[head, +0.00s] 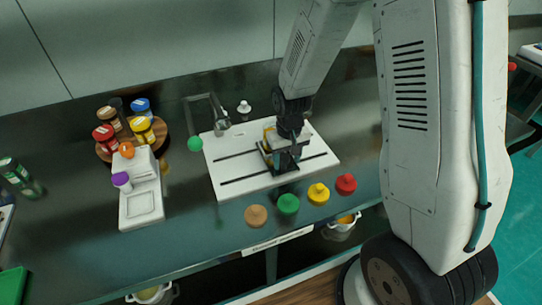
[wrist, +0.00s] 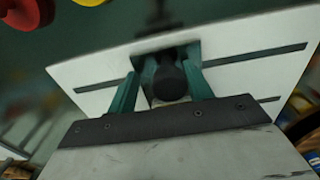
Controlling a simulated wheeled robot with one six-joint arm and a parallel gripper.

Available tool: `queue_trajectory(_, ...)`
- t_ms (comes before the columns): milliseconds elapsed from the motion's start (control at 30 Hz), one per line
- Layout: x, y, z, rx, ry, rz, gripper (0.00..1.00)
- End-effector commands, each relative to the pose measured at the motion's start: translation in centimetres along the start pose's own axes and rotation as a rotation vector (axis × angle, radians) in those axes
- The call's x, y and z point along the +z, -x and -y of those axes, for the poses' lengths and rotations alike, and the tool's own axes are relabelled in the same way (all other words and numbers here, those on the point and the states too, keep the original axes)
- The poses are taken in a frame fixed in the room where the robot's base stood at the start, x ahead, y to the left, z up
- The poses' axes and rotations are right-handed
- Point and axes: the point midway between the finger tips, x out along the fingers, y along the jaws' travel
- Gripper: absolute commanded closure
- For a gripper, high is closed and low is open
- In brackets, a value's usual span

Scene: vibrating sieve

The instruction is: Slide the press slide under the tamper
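A white board (head: 230,160) with two long dark slots lies on the dark counter. On it is a small dark press assembly (head: 268,160) with a yellow part (head: 269,134), largely covered by my arm; I cannot clearly separate the press slide from the tamper there. My gripper (head: 287,150) is over this assembly. In the wrist view, a round black knob (wrist: 170,82) sits between the teal fingers of my gripper (wrist: 168,68). The fingers straddle the knob; whether they press on it is unclear. The white board (wrist: 95,72) and its slots show beyond.
Brown, green (head: 288,204), yellow and red (head: 346,183) round caps line the board's front. At left are a white stand (head: 141,205) with a purple-capped item and a round wooden tray (head: 160,128) of jars.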

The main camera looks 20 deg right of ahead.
Motion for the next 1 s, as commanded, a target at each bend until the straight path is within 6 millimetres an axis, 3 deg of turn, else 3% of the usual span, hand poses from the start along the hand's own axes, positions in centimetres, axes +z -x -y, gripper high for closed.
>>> queue_trajectory(1000,0.0,0.0,-6.2,0.000,-0.002,0.000,0.49)
